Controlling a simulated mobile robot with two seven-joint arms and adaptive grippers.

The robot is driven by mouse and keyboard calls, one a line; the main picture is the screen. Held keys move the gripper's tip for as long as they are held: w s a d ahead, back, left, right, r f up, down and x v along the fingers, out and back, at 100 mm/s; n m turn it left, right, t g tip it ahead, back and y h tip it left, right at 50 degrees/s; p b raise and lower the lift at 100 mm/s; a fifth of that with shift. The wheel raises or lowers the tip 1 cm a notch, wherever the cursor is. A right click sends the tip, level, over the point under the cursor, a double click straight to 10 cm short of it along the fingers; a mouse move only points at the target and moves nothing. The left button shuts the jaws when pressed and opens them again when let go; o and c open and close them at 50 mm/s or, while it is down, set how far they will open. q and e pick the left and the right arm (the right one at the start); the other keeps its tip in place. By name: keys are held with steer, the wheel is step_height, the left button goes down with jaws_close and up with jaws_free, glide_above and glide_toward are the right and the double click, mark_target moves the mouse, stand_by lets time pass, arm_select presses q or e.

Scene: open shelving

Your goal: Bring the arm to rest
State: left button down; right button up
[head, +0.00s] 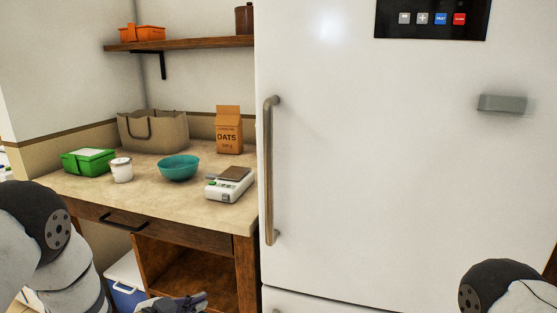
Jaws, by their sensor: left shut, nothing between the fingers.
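My left arm (55,250) comes in from the lower left. My left gripper (188,301) shows at the bottom edge, in front of the counter's lower opening, cut off by the frame. It is shut and empty, apart from the things on the counter. My right arm (505,287) shows only as a rounded link in the lower right corner, in front of the fridge. The right gripper is outside the view.
The wooden counter (155,197) holds a green box (88,162), white cup (121,170), teal bowl (178,168), scale (229,186), oats carton (228,131) and bag (153,132). The fridge (370,170), with handle (269,170), fills the right. A blue-white cooler (126,285) stands below.

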arm_select(q)
steer(key=s+a+f+n+g+y, duration=0.1)
steer(key=s+f+n+g, duration=0.1)
steer(key=s+f, duration=0.4)
steer(key=s+f+n+g+y, duration=0.2)
steer(key=s+f, duration=0.2)
steer(key=s, duration=0.5)
steer(key=s+a+n+g+y, duration=0.1)
steer(key=s+g, duration=0.4)
steer(key=s, duration=1.1)
steer(key=s+a+n+g+y, duration=0.1)
steer(key=s+n+g, duration=0.3)
steer(key=s, duration=1.3)
steer(key=shift+f+g+y+p, duration=0.35)
steer(key=shift+g+y, duration=0.05)
